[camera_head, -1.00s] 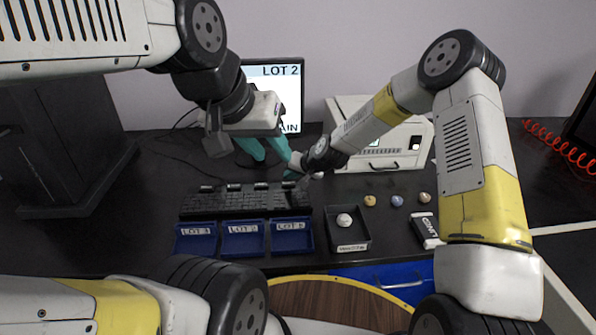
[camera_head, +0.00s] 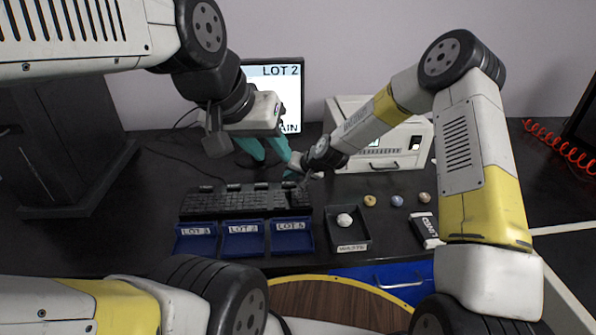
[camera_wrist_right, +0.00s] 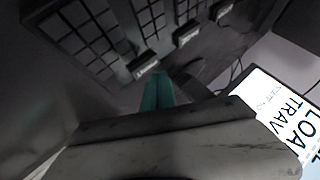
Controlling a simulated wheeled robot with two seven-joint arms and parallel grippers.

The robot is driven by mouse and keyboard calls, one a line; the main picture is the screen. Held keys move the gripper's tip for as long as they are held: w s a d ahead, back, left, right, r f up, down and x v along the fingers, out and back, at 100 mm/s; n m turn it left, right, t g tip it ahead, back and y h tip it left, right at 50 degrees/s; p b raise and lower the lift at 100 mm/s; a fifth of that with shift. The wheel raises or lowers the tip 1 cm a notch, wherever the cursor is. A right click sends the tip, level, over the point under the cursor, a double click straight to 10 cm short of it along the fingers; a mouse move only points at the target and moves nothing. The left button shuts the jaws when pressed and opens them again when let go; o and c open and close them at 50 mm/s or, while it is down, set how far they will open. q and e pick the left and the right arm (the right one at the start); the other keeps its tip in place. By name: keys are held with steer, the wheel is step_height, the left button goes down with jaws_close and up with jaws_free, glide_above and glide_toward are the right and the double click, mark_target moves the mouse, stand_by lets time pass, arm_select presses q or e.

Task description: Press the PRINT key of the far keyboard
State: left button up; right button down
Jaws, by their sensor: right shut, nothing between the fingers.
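The black keyboard (camera_head: 230,201) lies on the dark bench in front of the monitor. Several small labelled keys line its back edge; their words are too small to read. In the right wrist view, the keyboard (camera_wrist_right: 95,30) is at upper left with a few labelled keys (camera_wrist_right: 145,66). My right gripper (camera_head: 291,174) has its teal fingers shut and empty over the back right end of the keyboard. In the wrist view its fingertips (camera_wrist_right: 157,78) are close to the nearest labelled key; contact cannot be told. My left gripper (camera_head: 271,157) is open and empty, in front of the monitor, its fingers apart.
A monitor (camera_head: 288,95) showing LOT 2 stands behind my grippers. Blue trays (camera_head: 243,252) and a black tray (camera_head: 347,242) with a white lump lie in front. A beige machine (camera_head: 400,150) stands at right. Small coloured lumps (camera_head: 397,200) lie before it.

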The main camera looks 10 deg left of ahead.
mark_target(291, 185)
steer(key=shift+f, duration=0.15)
steer(key=shift+f, duration=0.25)
steer(key=shift+f, duration=0.45)
stand_by(0.7)
stand_by(0.4)
steer(key=shift+r, duration=3.35)
